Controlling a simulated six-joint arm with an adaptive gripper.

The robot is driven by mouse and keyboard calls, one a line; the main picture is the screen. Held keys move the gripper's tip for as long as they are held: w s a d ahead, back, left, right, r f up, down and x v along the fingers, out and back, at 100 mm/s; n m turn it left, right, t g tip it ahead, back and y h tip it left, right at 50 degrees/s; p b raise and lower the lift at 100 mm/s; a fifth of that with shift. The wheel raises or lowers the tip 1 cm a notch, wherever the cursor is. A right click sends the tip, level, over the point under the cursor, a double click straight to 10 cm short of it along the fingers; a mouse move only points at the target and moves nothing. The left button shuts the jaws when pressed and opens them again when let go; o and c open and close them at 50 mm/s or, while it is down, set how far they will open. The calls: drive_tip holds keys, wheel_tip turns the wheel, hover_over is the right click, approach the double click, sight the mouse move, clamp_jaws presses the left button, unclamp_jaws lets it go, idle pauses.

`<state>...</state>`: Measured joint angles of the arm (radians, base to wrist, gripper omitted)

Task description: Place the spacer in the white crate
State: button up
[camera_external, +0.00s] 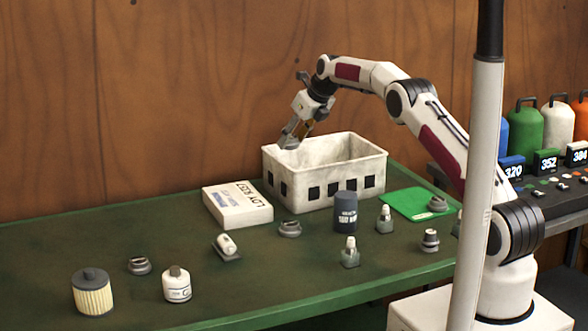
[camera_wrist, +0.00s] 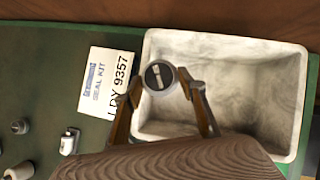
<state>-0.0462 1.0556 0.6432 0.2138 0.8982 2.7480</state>
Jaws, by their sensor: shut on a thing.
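My gripper (camera_external: 290,138) is shut on a small round grey piece with a dark face and a pale bar, which I take to be the spacer (camera_wrist: 159,76). In the external view the spacer (camera_external: 288,143) shows at the fingertips, partly hidden by them. The white crate (camera_external: 327,192) stands on the green table against the wooden wall, with dark square openings in its sides. The held spacer is near the crate's left back rim, seemingly above it. In the wrist view the gripper (camera_wrist: 160,80) overlaps the crate's left wall (camera_wrist: 145,55). The visible crate floor looks empty.
A white seal kit box (camera_external: 237,205) lies left of the crate. A dark canister (camera_external: 345,212) stands close in front of it. A green mat (camera_external: 405,204) lies to its right. Several small parts and a filter (camera_external: 92,292) are spread over the table's front.

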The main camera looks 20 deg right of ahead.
drive_tip(key=w+d+f+m, duration=0.1)
drive_tip(key=w+d+f, duration=0.1)
drive_tip(key=d+f, duration=0.3)
drive_tip(key=d, duration=0.2)
drive_tip(key=shift+w+d+h, duration=0.3)
drive_tip(key=shift+w+d, duration=0.05)
drive_tip(key=shift+f, duration=0.15)
drive_tip(key=shift+f, duration=1.95)
drive_tip(key=shift+f, duration=0.15)
drive_tip(key=shift+f, duration=1.9)
drive_tip(key=shift+f, duration=0.65)
drive_tip(key=o, duration=1.3)
drive_tip(key=shift+s, duration=0.1)
drive_tip(key=shift+f, duration=0.1)
